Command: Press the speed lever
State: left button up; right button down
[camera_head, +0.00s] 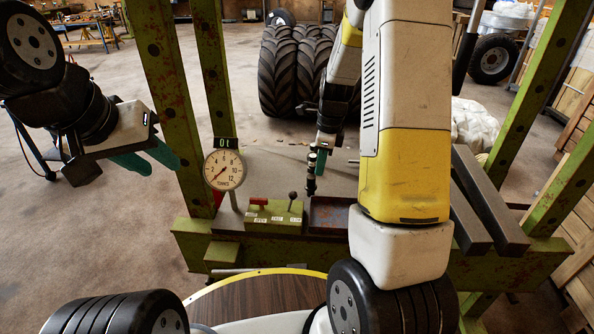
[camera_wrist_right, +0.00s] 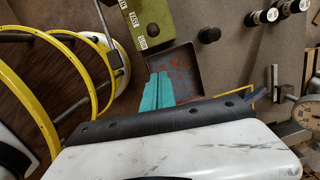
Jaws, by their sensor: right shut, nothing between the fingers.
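A green control box (camera_head: 273,213) stands on the bench top, with a red-handled lever (camera_head: 258,201) on its left and an upright lever with a dark knob (camera_head: 292,196) on its right. In the right wrist view, the box (camera_wrist_right: 150,22) and dark knob (camera_wrist_right: 152,29) show at the top. My right gripper (camera_wrist_right: 155,91) is shut and empty over the rusty tray beside the box, apart from the knob. My left gripper (camera_head: 148,160) is open and empty, left of the dial gauge.
The dial gauge (camera_head: 224,170) stands left of the box. The rusty tray (camera_head: 328,214) lies right of it. Green posts (camera_head: 162,90) frame the bench. My right arm hides part of the bench's right side. A yellow-rimmed round surface (camera_head: 255,298) is at the front.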

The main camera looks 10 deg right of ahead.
jog(key=a+f, duration=0.1)
jog(key=f, duration=0.2)
jog(key=w+a+f, duration=0.1)
jog(key=a+f, duration=0.1)
jog(key=f, duration=0.1)
jog(key=w+a+f, duration=0.1)
jog(key=f, duration=0.3)
jog(key=shift+a+f, duration=0.1)
jog(key=shift+a, duration=0.25)
jog(key=shift+a, duration=0.1)
